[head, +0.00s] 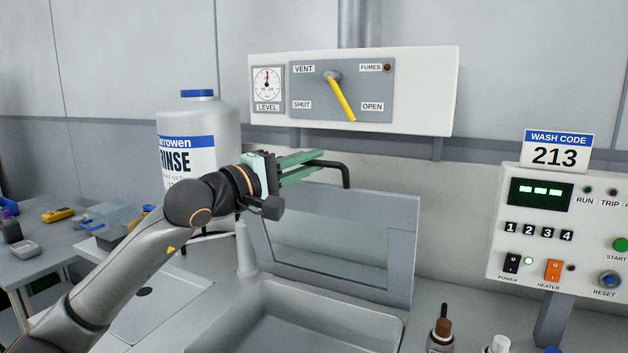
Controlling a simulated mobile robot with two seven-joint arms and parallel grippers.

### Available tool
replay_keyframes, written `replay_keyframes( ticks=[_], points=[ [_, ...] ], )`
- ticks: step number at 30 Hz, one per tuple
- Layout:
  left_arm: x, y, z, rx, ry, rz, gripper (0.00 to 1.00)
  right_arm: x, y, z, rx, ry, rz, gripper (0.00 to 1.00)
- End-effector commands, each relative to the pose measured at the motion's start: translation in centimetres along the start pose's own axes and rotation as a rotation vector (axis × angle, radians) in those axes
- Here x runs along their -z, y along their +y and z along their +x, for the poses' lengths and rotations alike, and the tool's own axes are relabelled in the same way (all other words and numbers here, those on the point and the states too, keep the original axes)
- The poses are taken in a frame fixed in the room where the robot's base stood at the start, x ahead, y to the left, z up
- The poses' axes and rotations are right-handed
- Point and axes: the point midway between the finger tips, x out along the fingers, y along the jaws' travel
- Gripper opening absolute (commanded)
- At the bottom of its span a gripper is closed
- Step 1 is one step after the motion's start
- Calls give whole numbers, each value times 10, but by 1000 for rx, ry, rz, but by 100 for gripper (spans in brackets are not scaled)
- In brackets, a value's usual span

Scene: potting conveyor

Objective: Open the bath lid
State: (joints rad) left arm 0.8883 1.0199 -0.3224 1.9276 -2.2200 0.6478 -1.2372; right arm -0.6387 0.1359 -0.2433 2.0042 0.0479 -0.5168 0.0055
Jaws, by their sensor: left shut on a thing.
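The bath lid (402,251) is a grey frame with a clear window. It stands raised and steeply tilted at the back of the bath (385,325), whose basin is open to view in front of it. A black bent handle (346,175) shows at the lid's upper edge. My left gripper (305,166), with green fingers, is shut on this handle above the lid. My arm and gripper hide the lid's upper left part and some of the handle. My right gripper is not in view.
A white rinse bottle (215,128) stands close behind my left arm. A wall panel (425,90) with a yellow lever (342,100) hangs above the lid. A control box (505,260) stands at right. Small bottles (441,330) stand at the front right.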

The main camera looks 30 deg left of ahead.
Motion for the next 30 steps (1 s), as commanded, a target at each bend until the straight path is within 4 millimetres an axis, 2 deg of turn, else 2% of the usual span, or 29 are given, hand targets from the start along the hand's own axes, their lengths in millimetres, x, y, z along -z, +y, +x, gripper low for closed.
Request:
replay_keyframes(
  ticks=[1, 5, 19, 20, 21, 27, 30],
  points=[
    [-2, -8, -5, -13, 1, 7, 0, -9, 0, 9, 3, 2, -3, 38],
    [-5, -8, -13, -36, 1, 17, 0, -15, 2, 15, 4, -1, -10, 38],
    [-7, -4, -18, -51, 1, 23, 0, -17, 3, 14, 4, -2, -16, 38],
    [-7, -4, -18, -51, 1, 23, 16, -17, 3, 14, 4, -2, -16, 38],
    [-7, -4, -18, -51, 1, 23, 20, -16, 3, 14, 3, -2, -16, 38],
    [-7, -4, -18, -52, 1, 22, 43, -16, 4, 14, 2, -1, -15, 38],
    [-8, -4, -18, -52, 0, 22, 45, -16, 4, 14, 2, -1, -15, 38]
  ],
)
